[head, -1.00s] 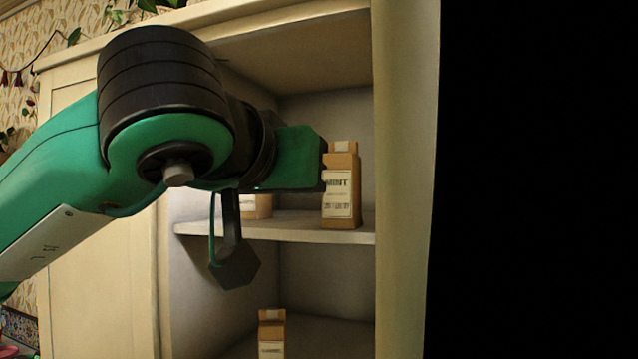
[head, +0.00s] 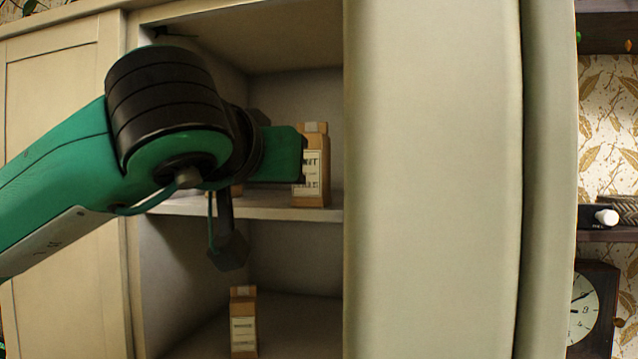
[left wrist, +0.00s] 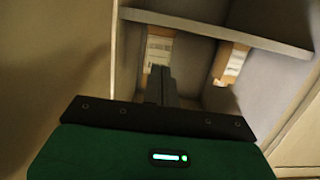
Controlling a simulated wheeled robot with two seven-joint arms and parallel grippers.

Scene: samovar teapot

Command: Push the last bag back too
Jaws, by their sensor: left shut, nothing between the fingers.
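A brown paper bag (head: 316,172) with a white label stands upright on the upper shelf (head: 270,207), near its right end. Another bag on that shelf is almost wholly hidden behind my arm. A third bag (head: 243,322) stands on the lower shelf. My left gripper's green body covers the left edge of the right-hand bag in the head view; its fingertips are hidden there. In the left wrist view my left gripper (left wrist: 160,72) is shut and empty, its fingers overlapping one bag (left wrist: 158,48). I cannot tell if they touch it. A second bag (left wrist: 233,62) stands beside it.
The pale cabinet's right post and side panel (head: 430,180) border the opening closely on the right. The left door (head: 65,180) is beside my arm. A clock (head: 584,305) and a wall shelf (head: 605,235) are beyond the cabinet.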

